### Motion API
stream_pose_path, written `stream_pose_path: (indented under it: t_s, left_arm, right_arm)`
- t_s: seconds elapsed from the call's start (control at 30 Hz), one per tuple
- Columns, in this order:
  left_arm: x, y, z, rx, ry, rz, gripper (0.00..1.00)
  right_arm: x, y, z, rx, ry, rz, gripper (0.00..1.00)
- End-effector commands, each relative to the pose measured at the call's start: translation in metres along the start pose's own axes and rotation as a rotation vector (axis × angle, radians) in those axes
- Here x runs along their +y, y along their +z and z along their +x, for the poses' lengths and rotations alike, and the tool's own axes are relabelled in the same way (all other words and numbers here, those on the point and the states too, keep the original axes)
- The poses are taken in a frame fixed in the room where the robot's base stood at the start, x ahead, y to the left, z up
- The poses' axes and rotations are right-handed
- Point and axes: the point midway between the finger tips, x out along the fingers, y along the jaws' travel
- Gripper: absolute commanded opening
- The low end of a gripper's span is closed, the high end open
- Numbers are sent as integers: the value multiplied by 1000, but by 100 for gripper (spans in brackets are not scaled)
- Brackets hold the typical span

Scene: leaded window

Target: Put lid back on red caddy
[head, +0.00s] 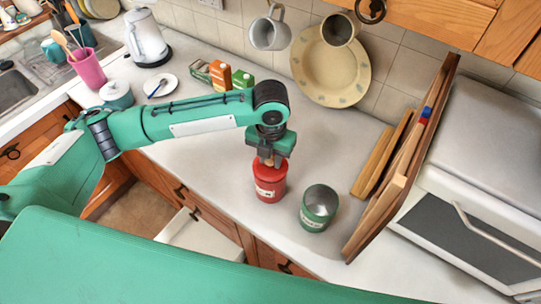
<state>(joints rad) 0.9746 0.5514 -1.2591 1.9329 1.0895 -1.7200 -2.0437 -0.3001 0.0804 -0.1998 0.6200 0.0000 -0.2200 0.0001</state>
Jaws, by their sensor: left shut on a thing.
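The red caddy (269,190) stands upright on the pale counter in the middle of the head view. My left gripper (267,160) is directly above it, pointing down. It is shut on the knob of the red lid (268,169). The lid is at the top of the red caddy; whether it is fully seated or slightly raised I cannot tell from this angle. The gripper hides part of the knob and lid. My right gripper is not in view.
An open green caddy (319,208) stands close to the right of the red one. Wooden boards (390,160) lean beside the white oven (470,235) at right. Cartons (221,75), a kettle (146,40) and a saucer (160,85) stand further back. The counter behind the caddies is clear.

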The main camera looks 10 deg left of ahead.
Motion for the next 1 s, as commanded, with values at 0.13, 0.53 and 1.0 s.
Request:
stream_pose_path:
  t_s: [0.13,0.53,1.0]
  left_arm:
    - [0,0,0,0,0,0,0]
    - [0,0,0,0,1,0,0]
    - [0,0,0,0,0,0,49]
  right_arm:
    - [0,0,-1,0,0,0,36]
    - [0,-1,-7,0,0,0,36]
    - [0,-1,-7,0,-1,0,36]
